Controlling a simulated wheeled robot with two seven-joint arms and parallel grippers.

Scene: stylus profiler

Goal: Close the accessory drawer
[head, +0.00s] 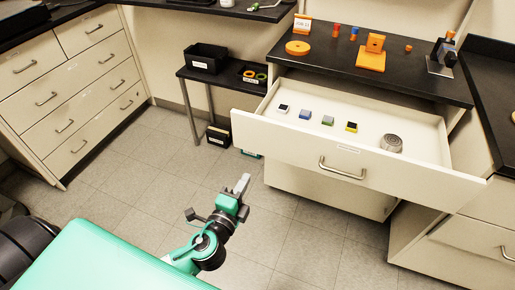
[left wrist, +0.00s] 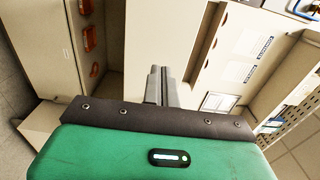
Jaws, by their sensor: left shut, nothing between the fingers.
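The accessory drawer (head: 345,170) is pulled out of the cabinet on the right in the head view. It has a bar handle (head: 342,170) on its cream front. Inside lie several small coloured blocks (head: 304,115) and a round metal piece (head: 391,143). My left gripper (head: 242,184) is shut and empty. It shows in front of and left of the drawer front, apart from the handle. In the left wrist view its fingers (left wrist: 159,86) are together, pointing at a cream surface. My right gripper is not in view.
A black worktop (head: 345,77) above the drawer carries orange parts (head: 372,52) and a small instrument (head: 442,55). A low black side table (head: 215,76) with a bin stands left of the cabinet. Tiled floor (head: 130,175) is open between it and the left cabinets (head: 70,90).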

